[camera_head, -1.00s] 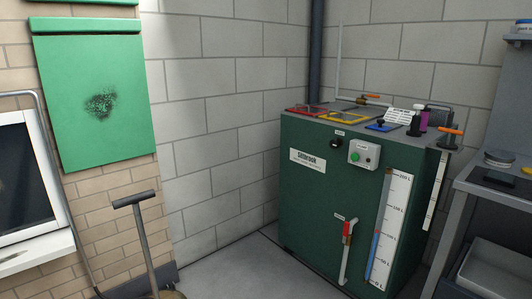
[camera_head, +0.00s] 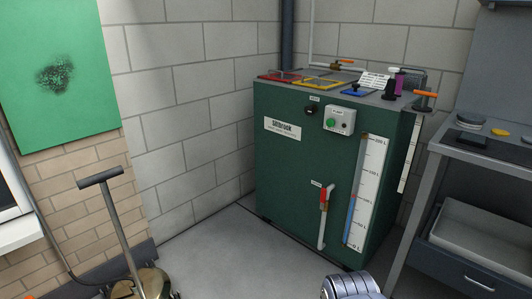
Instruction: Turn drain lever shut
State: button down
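The dark green tank cabinet (camera_head: 283,190) stands in the corner. On its front is a small red lever (camera_head: 323,197), roughly upright, at the top of a white vertical pipe (camera_head: 321,232); a small label sits above it. The lever appears in line with the pipe, but it is too small to tell its exact setting. A level gauge (camera_head: 369,190) marked in litres, with a blue column and a red mark, stands just right of it. My gripper does not show, and nothing touches the lever.
On the tank top are red (camera_head: 284,76) and yellow (camera_head: 321,82) framed panels and orange-handled valves (camera_head: 425,94). A grey bench (camera_head: 437,160) with a tray (camera_head: 482,238) stands close at right. A T-handled tool (camera_head: 115,215) stands at left. Floor before the tank is partly clear.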

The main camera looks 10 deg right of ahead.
aim_at(323, 198)
jog(key=i+l, duration=0.25)
jog(key=i, duration=0.2)
jog(key=i+l, duration=0.25)
jog(key=i, duration=0.25)
jog(key=i+l, duration=0.2)
jog(key=i, duration=0.25)
